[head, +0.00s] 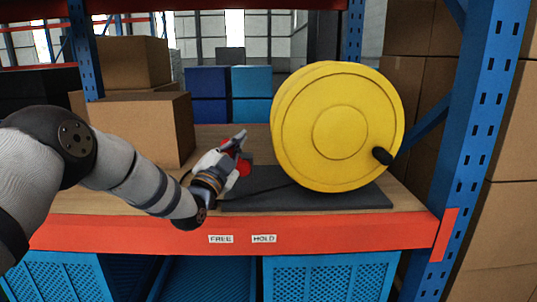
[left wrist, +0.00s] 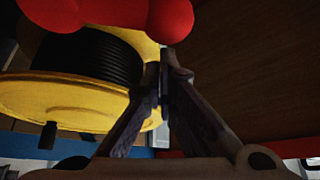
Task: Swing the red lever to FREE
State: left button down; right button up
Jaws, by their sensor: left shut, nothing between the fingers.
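The red lever (head: 245,166) shows in the head view as a small red patch just behind my left gripper, left of the yellow reel; most of it is hidden. In the left wrist view the red lever (left wrist: 110,14) crosses the top, with a rounded red end. My left gripper (head: 238,141) is shut and empty, its fingers pointing up and right in the head view. In the wrist view its fingertips (left wrist: 165,65) meet just below the rounded red end; I cannot tell whether they touch it. The FREE label (head: 220,239) is left of the HOLD label (head: 264,239).
The yellow reel (head: 340,130) with a black crank knob (head: 382,156) stands over a dark base plate (head: 340,198) on the shelf. Cardboard boxes (head: 145,130) stand to the left. A blue rack upright (head: 480,130) is at the right. Blue crates (head: 330,278) are below.

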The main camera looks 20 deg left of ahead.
pick_arm(q)
jog(key=shift+s+a+f+n+t+y, duration=0.15)
jog(key=shift+a+n+t+y, duration=0.35)
jog(key=shift+n, duration=0.6)
jog(key=shift+a, duration=0.1)
